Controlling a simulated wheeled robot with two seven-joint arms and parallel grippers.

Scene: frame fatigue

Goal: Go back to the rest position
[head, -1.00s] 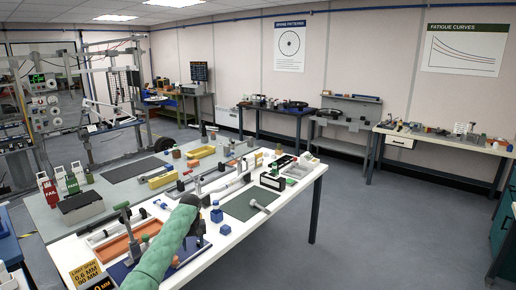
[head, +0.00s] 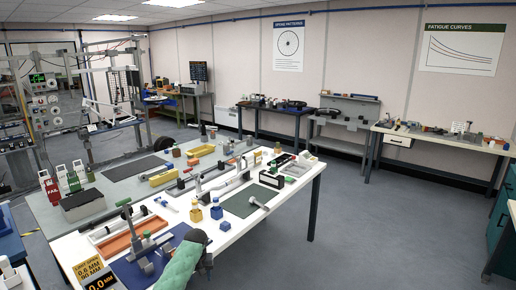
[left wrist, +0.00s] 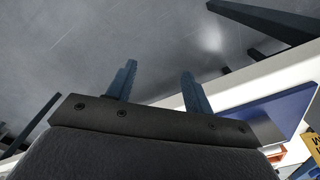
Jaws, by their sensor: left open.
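My left arm in its green sleeve comes in at the bottom of the head view. My left gripper (head: 206,262) is at the near edge of the white table (head: 232,232), partly hidden by the arm. In the left wrist view the two fingers of this gripper (left wrist: 158,78) stand wide apart with nothing between them. Grey floor (left wrist: 130,40) shows beyond the fingers, and the table edge with a blue mat (left wrist: 275,112) is to the right. My right gripper is not in view.
The blue mat (head: 150,265) with a grey lever fixture and an orange tray (head: 118,244) lie near the gripper. Small blue (head: 216,211) and yellow-topped (head: 196,213) bottles stand behind it. The floor (head: 350,240) to the right is clear.

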